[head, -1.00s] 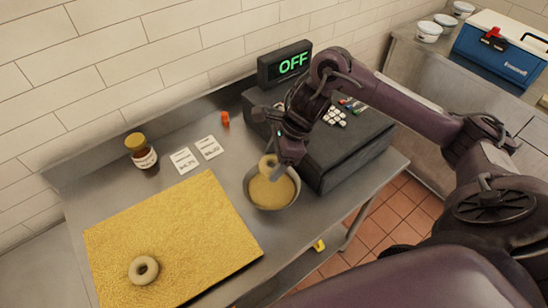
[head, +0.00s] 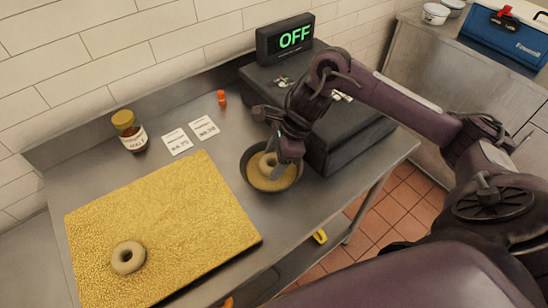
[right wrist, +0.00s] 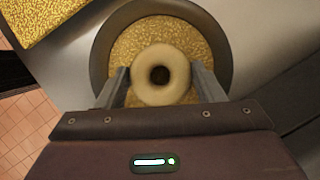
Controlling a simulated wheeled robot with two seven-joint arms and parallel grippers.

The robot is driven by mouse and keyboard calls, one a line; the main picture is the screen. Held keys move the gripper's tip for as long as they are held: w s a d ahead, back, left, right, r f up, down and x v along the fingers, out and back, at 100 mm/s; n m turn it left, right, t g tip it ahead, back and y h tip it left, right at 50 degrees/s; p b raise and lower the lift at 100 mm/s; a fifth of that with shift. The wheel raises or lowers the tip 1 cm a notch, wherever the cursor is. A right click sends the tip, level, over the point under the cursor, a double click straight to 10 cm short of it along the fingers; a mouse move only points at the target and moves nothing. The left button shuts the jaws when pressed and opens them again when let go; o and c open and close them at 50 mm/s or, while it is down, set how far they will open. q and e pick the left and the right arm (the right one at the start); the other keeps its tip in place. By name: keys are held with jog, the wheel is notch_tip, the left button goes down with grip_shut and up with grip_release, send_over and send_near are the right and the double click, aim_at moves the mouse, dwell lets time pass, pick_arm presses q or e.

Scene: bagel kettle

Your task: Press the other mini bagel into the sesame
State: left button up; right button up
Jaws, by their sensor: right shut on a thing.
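A pale mini bagel (right wrist: 160,54) sits between the fingers of my right gripper (right wrist: 160,80), which is shut on it. In the head view this bagel (head: 266,160) is inside the dark bowl (head: 246,181), over the sesame (head: 272,181) that fills it. Whether it touches the sesame is hard to tell. My right gripper (head: 282,158) reaches into the bowl from the upper right and hides part of it. The second bagel (head: 128,257) lies flat on the yellow grainy board (head: 190,215) at the left. My left gripper is not in view.
A dark box-shaped appliance with a green OFF display (head: 297,36) stands just right of the bowl. Behind the board are a brown jar (head: 130,131), two white cards (head: 190,135) and a small orange item (head: 221,98). Bare metal counter lies between board and bowl.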

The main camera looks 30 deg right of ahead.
jog(key=shift+f+b, duration=0.3)
jog(key=shift+b, duration=0.1)
dwell(0.7)
jog(key=shift+r, duration=0.1)
dwell(0.7)
notch_tip(320, 180, up, 10)
jog(key=p, duration=0.8)
dwell(0.6)
